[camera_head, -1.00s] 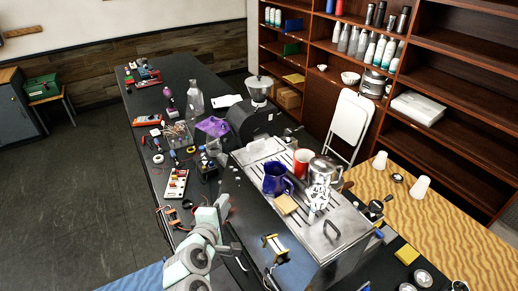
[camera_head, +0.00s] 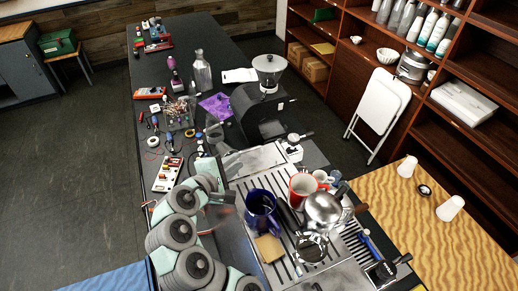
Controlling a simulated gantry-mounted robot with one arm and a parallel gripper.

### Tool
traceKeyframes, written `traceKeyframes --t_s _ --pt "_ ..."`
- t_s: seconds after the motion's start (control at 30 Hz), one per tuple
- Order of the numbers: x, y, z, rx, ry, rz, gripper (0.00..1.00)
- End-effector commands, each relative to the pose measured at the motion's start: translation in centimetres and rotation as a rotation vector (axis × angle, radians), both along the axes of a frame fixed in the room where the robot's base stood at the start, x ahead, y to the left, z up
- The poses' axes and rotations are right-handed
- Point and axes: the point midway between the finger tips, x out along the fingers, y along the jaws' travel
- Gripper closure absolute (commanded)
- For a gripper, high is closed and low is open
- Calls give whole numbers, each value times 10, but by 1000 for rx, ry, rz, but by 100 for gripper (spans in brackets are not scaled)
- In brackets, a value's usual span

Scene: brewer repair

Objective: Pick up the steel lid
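The brewer's steel top (camera_head: 292,268) is a slotted metal surface in the lower middle. A flat steel panel that looks like the lid (camera_head: 345,279) lies at its near end, cut off by the bottom edge. Only part of its handle, if any, shows there. My gripper (camera_head: 224,203) is at the left side of the brewer, left of the blue mug (camera_head: 262,208) and apart from the panel. It is dark, small and blurred, so its finger opening cannot be made out. I see nothing held in it.
On the brewer top stand a red mug (camera_head: 302,188), a steel pitcher (camera_head: 322,210), a shiny steel piece (camera_head: 311,248) and a tan block (camera_head: 268,248). A black grinder (camera_head: 258,110) stands behind. Tools clutter the dark table at left. White cups (camera_head: 450,208) stand on the wooden table.

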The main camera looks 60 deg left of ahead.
Motion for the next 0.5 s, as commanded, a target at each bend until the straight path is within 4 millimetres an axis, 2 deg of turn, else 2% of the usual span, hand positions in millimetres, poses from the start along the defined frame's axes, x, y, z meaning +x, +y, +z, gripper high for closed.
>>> traceKeyframes --t_s 0.1,0.3,0.5 --pt "11 7 -11 3 0 -4 84" --pt "33 22 -18 1 2 -4 84" --pt "41 29 -22 1 0 0 84"
